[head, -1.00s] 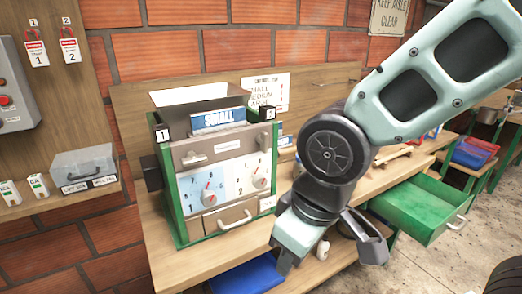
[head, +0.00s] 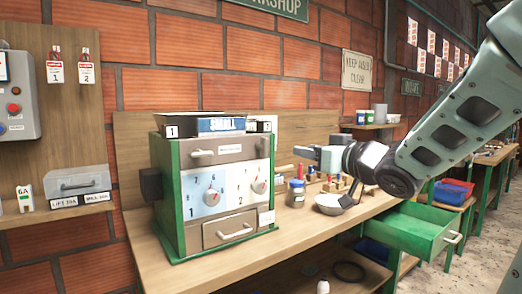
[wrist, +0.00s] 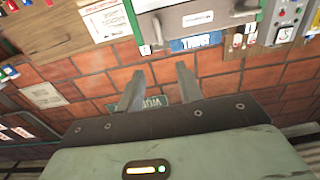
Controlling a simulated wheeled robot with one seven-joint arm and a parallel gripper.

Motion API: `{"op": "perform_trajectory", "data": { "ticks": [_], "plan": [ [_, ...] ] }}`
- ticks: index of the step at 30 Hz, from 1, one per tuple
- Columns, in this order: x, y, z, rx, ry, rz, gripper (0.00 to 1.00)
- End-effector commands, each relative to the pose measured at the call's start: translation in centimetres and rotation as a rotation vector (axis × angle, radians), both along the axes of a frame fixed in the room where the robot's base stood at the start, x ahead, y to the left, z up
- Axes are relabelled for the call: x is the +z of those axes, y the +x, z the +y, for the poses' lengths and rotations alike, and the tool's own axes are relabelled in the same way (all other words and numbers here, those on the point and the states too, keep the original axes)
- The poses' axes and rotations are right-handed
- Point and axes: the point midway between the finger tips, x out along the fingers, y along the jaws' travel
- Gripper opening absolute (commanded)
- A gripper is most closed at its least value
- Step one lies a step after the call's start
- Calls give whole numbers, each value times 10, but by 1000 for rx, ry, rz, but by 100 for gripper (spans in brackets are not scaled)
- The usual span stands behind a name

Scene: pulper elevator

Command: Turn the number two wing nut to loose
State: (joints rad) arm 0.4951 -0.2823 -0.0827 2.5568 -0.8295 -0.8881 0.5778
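The green-framed machine (head: 215,190) stands on the bench, with a number one label (head: 172,131) at its upper left corner and a number two label (head: 264,126) at its upper right. I cannot make out the number two wing nut itself by that label. My gripper (head: 325,172) is in the air over the bench, to the right of the machine and apart from it. In the wrist view, upside down, my gripper's two fingers (wrist: 158,88) are spread with nothing between them. The machine's front (wrist: 205,18) shows at the top there, beyond the fingertips.
An open green drawer (head: 405,232) juts out at the right. The bench front (head: 230,272) before the machine is clear.

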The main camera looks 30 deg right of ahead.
Motion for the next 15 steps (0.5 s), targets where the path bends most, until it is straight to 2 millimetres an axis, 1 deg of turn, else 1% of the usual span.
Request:
{"op": "perform_trajectory", "data": {
  "ticks": [1, 5, 7, 10, 11, 15],
  "plan": [
    [3, 5, 1, 2, 3, 5, 36],
    [4, 21, 1, 2, 4, 7, 36],
    [0, 34, 2, 2, 2, 6, 36],
    [-1, 56, 3, 2, 2, 5, 36],
    [4, 56, 3, 4, 4, 7, 36],
    [6, 62, 3, 13, 7, 8, 36]
  ]
}}
